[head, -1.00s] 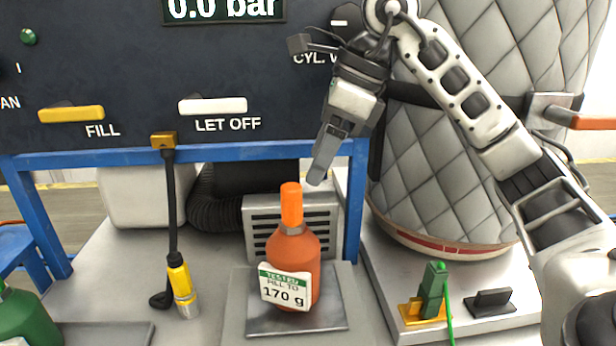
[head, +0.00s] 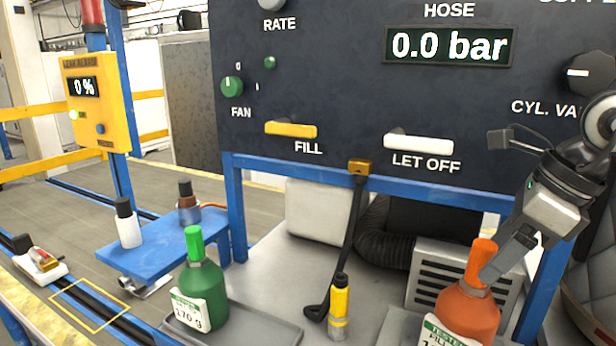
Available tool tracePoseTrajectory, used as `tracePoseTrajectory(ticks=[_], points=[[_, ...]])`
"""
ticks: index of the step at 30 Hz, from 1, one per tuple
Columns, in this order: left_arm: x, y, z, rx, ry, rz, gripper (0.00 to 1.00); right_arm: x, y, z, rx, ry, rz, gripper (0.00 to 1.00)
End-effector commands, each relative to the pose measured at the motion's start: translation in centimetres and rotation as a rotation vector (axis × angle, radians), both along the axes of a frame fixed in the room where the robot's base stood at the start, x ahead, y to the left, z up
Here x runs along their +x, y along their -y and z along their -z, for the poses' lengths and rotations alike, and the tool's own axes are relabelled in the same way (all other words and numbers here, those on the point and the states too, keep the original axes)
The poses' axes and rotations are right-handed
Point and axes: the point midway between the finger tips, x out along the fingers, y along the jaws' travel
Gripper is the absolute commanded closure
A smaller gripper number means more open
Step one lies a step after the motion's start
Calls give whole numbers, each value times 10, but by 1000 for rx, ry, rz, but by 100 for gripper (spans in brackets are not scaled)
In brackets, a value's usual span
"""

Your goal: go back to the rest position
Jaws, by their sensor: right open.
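My right gripper (head: 500,268) hangs at the right of the head view, pointing down and left. Its fingers overlap the top of the orange bottle (head: 466,312) in the picture; I cannot tell whether they touch it. Nothing shows held in the gripper. The orange bottle stands upright with its label cut off by the lower edge. My left gripper is out of the picture.
A green bottle (head: 204,291) stands on a dark tray (head: 247,330). A hose with a yellow connector (head: 339,301) hangs from the panel (head: 340,95), which reads 0.0 bar. A blue bench (head: 150,252) carries two small bottles. A yellow box (head: 92,98) reads 0 %.

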Motion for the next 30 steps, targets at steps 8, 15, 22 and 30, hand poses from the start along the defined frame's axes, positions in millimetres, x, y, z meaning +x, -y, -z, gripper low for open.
tracePoseTrajectory(ticks=[8,15,22,30], points=[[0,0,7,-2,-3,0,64,12,-14,52,0,-2,-2,34],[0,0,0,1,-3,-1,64,13,-14,21,1,2,-1,34],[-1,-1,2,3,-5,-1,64,13,-14,18,1,1,0,34],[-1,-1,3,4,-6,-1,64,12,-14,22,0,-1,0,34]])
